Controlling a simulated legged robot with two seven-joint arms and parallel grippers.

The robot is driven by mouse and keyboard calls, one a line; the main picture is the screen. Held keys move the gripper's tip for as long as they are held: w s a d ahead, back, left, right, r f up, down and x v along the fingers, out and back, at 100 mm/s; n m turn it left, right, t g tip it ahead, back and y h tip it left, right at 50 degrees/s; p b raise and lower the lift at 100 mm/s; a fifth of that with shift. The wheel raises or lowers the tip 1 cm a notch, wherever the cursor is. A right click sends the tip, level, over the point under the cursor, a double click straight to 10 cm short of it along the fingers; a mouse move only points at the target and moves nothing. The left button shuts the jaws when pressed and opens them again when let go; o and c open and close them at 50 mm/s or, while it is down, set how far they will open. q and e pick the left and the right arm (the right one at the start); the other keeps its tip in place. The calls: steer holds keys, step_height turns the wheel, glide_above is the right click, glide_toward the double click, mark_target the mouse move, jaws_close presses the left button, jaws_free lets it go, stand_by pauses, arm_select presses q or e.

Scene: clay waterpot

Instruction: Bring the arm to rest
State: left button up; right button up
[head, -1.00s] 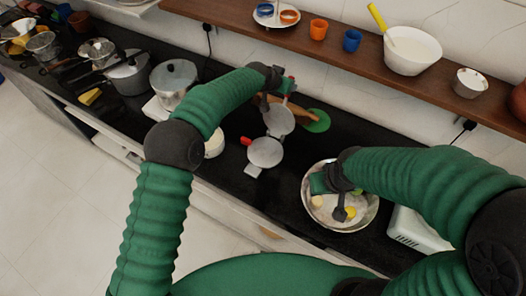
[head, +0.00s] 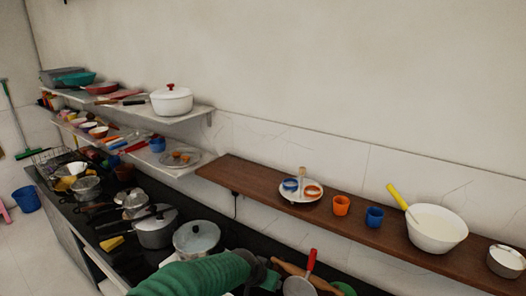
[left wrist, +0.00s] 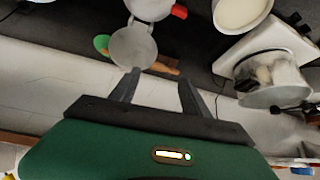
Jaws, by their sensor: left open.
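My left arm (head: 195,277) shows at the bottom of the head view, green and ribbed. Its dark wrist and left gripper (head: 266,275) are at the bottom edge, over the black counter. In the left wrist view the left gripper (left wrist: 158,80) has its two dark fingers apart with nothing between them. The fingers are near a hinged metal press with round plates (left wrist: 133,47) and a red handle. I cannot tell how high they are above it. My right arm and right gripper are out of view.
A wooden shelf (head: 330,221) runs along the wall with cups and a white bowl (head: 436,229) on it. A lidded pot (head: 197,237) stands beside my left arm. A brown rolling pin (head: 290,268) lies near the press. More pots crowd the counter's left.

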arm_select(q)
steer(key=s+a+f+n+g+y, duration=0.1)
steer(key=s+a+f+n, duration=0.1)
steer(key=s+a, duration=0.8)
steer(key=s+a+f+n+g+y, duration=0.2)
steer(key=s+a, duration=0.9)
steer(key=s, duration=0.8)
steer(key=shift+a+n+g, duration=0.25)
steer(key=shift+n+g, duration=0.05)
steer(key=shift+n, duration=0.5)
steer(key=shift+w, duration=0.15)
steer(key=shift+d+f, duration=0.1)
